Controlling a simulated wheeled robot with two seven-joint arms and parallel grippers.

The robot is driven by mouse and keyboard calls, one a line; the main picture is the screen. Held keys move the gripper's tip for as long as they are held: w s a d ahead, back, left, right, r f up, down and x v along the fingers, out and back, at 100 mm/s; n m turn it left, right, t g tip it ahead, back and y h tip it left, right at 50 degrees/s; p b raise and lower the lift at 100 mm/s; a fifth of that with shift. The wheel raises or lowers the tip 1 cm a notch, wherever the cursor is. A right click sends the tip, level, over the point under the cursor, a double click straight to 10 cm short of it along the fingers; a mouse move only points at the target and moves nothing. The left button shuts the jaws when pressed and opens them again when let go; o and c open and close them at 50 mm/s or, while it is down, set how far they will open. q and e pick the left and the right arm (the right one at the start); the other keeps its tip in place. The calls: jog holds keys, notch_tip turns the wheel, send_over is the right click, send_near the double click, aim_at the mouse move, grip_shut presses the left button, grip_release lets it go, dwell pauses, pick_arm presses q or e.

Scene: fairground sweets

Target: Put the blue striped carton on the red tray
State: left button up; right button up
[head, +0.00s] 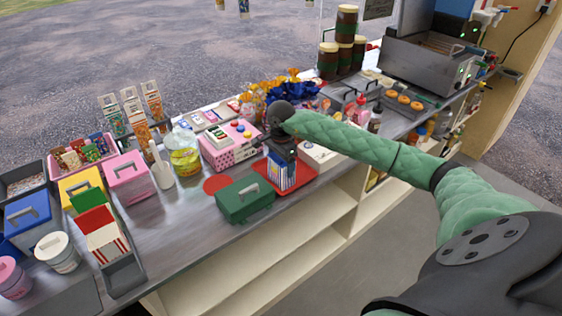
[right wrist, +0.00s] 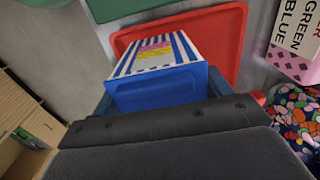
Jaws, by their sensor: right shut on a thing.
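The blue striped carton (head: 282,175) is blue and white with a yellow and pink label. It is held in my right gripper (head: 282,157), which is shut on it from above. The carton also shows in the right wrist view (right wrist: 158,88), between the jaws. The red tray (head: 301,189) lies on the counter under the carton and partly behind it, and its rim shows in the right wrist view (right wrist: 232,38). I cannot tell whether the carton touches the tray. My left gripper is not in view.
A green box with a handle (head: 245,203) stands close left of the tray. A pink box (head: 228,155) is behind it, and a white box (head: 320,155) is to the right. A red disc (head: 217,184) lies flat on the counter. The counter's front edge is near.

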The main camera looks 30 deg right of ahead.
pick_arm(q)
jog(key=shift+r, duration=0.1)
pick_arm(e)
jog(key=o, duration=0.9)
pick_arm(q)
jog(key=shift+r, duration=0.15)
pick_arm(e)
jog(key=shift+r, duration=0.15)
jog(key=shift+r+b, duration=0.3)
jog(key=shift+r, duration=0.3)
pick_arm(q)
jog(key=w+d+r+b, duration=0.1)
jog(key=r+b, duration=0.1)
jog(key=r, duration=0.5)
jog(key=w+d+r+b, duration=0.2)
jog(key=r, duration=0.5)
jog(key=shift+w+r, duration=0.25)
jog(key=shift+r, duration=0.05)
pick_arm(e)
notch_tip(320, 180, up, 11)
jog(key=shift+f, duration=0.2)
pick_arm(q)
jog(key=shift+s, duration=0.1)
